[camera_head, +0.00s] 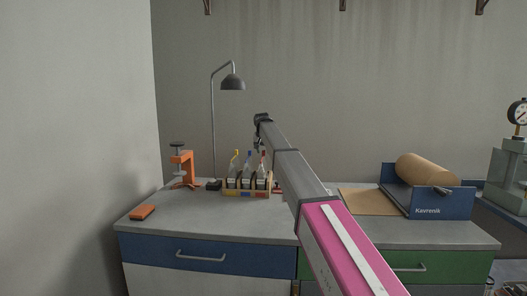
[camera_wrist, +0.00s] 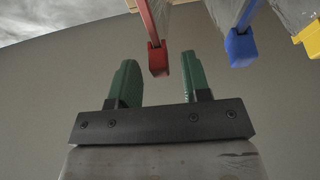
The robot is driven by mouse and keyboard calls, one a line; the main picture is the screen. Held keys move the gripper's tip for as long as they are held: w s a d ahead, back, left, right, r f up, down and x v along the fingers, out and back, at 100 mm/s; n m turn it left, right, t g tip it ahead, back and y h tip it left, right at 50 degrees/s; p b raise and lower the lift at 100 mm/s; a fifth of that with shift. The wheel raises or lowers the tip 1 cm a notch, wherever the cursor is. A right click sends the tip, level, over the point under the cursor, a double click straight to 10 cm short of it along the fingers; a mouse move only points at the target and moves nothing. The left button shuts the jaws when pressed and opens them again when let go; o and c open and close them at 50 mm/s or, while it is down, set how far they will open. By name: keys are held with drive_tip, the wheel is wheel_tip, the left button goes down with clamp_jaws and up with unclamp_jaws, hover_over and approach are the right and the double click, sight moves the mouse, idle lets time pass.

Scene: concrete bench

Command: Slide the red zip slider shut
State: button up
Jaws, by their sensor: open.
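The red zip slider (camera_wrist: 158,59) sits at the end of a red strip on a clear bag, at the top middle of the wrist view. In the head view the red slider (camera_head: 262,158) is small, on the rightmost bag in the rack. My gripper (camera_wrist: 159,72) has two green fingers, open and empty. The red slider lines up with the gap between the fingertips; I cannot tell how far beyond them it is. In the head view my gripper (camera_head: 258,141) is just above the bags, its fingers too small to make out.
Blue (camera_wrist: 240,48) and yellow (camera_wrist: 310,38) sliders are right of the red one in the wrist view. The bags stand in a rack (camera_head: 246,193). An orange clamp (camera_head: 184,170), a lamp (camera_head: 232,83) and a paper roll (camera_head: 426,169) are around. The bench front left is mostly clear.

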clamp_jaws()
drive_tip(key=s, duration=1.1)
drive_tip(key=shift+s+a, duration=0.2)
drive_tip(key=shift+s, duration=0.15)
drive_tip(key=shift+w, duration=0.1)
unclamp_jaws()
drive_tip(key=shift+r, duration=0.1)
drive_tip(key=v, duration=1)
drive_tip(key=shift+r, duration=0.3)
